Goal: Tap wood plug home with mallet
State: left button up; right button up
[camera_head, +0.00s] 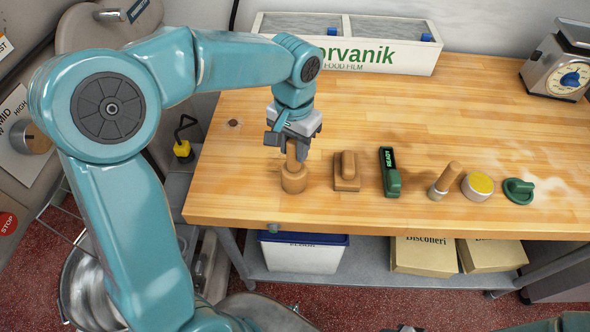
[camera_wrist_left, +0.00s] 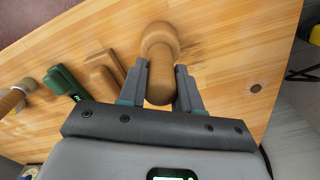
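The wooden mallet (camera_head: 294,180) stands upright on its round head near the table's front left, handle up. In the left wrist view, its handle (camera_wrist_left: 160,78) lies between both fingers, with no clear gap on either side. My left gripper (camera_head: 290,145) points down and appears shut on the handle; it also shows in the left wrist view (camera_wrist_left: 161,85). The wood plug (camera_head: 233,123) appears as a small dark round spot near the table's left edge, apart from the mallet; it also shows in the left wrist view (camera_wrist_left: 256,88). Its height cannot be told. My right gripper is not in view.
Right of the mallet stand a wooden block with a grip (camera_head: 346,172), a green READY device (camera_head: 390,173), a wooden-handled tool (camera_head: 443,182), a yellow-topped tin (camera_head: 478,187) and a green-handled item (camera_head: 518,190). A white bin (camera_head: 400,62) and a scale (camera_head: 556,66) stand behind.

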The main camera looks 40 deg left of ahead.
pick_arm(q)
grip_shut()
jog(key=shift+o, duration=0.9)
grip_release()
jog(key=shift+s+a, duration=0.15)
grip_shut()
jog(key=shift+r, duration=0.1)
jog(key=shift+r+p, duration=0.85)
jog(key=shift+r, duration=0.05)
jog(key=shift+r+p, duration=0.9)
jog(key=shift+r, duration=0.2)
